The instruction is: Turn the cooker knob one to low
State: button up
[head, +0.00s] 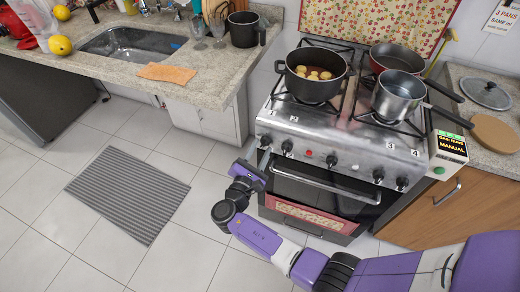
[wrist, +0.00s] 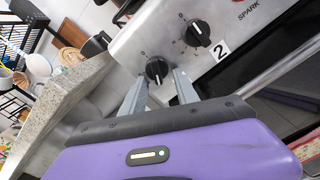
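The cooker (head: 340,135) stands against the wall in the head view, with a row of black knobs along its steel front panel. Knob one (head: 265,140) is the leftmost of these, and it also shows in the wrist view (wrist: 157,69). My gripper (head: 262,160) is in front of the cooker's left end, close to knob one. In the wrist view my gripper (wrist: 159,78) is open, with one finger on each side of knob one. I cannot tell whether the fingers touch it. Knob two (wrist: 197,33) is just to its right, beside a "2" label.
A black pot (head: 313,88) with round yellow food sits on the left burner. A steel saucepan (head: 397,95) and a red pan (head: 396,57) are on the right, handles sticking out. The counter edge (wrist: 62,100) is left of the knob. Floor left of the cooker holds a striped mat (head: 130,193).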

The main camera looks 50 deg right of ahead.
jog(key=shift+o, duration=1)
jog(key=v, duration=0.7)
jog(key=shift+s+a+b, duration=0.15)
jog(key=shift+a+b, duration=0.2)
